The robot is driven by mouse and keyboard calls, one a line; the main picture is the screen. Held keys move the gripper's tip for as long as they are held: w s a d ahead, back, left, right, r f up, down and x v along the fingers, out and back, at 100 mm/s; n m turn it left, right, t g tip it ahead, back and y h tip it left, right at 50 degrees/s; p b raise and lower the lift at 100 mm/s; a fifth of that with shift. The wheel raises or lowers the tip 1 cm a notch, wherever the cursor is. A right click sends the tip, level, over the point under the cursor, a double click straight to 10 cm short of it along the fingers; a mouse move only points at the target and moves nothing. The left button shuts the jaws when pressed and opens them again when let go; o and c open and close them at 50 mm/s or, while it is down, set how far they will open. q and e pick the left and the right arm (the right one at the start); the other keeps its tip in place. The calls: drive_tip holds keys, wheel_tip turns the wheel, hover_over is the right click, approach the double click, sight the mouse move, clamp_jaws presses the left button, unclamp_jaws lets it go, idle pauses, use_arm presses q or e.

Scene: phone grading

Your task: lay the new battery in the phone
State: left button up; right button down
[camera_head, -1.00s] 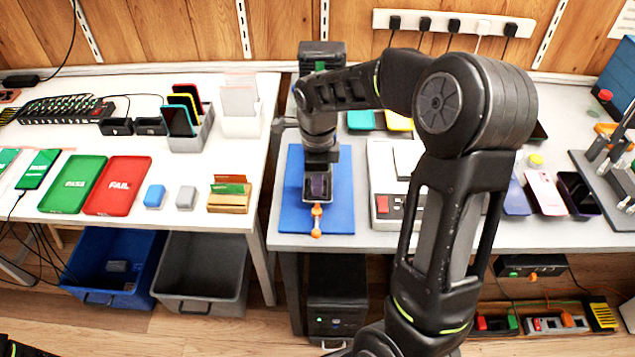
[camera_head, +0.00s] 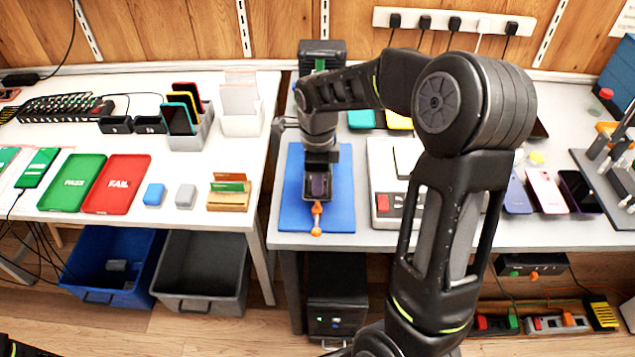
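My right gripper (camera_head: 318,188) points down over the blue mat (camera_head: 341,207) on the right-hand table. A small dark purplish thing shows between its fingers; I cannot tell whether it is the phone or part of it, or whether the fingers grip anything. An orange-handled tool (camera_head: 316,222) lies on the mat just in front of the gripper. The new battery cannot be made out; the gripper and arm hide much of the mat. My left gripper is not in view.
A grey device with a red button (camera_head: 383,204) stands right of the mat. Several phones, including a pink one (camera_head: 545,190), lie farther right. The left table holds a green tray (camera_head: 73,183), a red tray (camera_head: 117,184) and small blocks.

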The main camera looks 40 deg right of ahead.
drive_tip(key=c, duration=1.2)
unclamp_jaws()
drive_tip(key=shift+r+p, duration=0.45)
drive_tip(key=shift+r, duration=0.2)
wheel_tip(320, 180, up, 7)
drive_tip(key=p, duration=0.5)
idle(0.3)
idle(0.9)
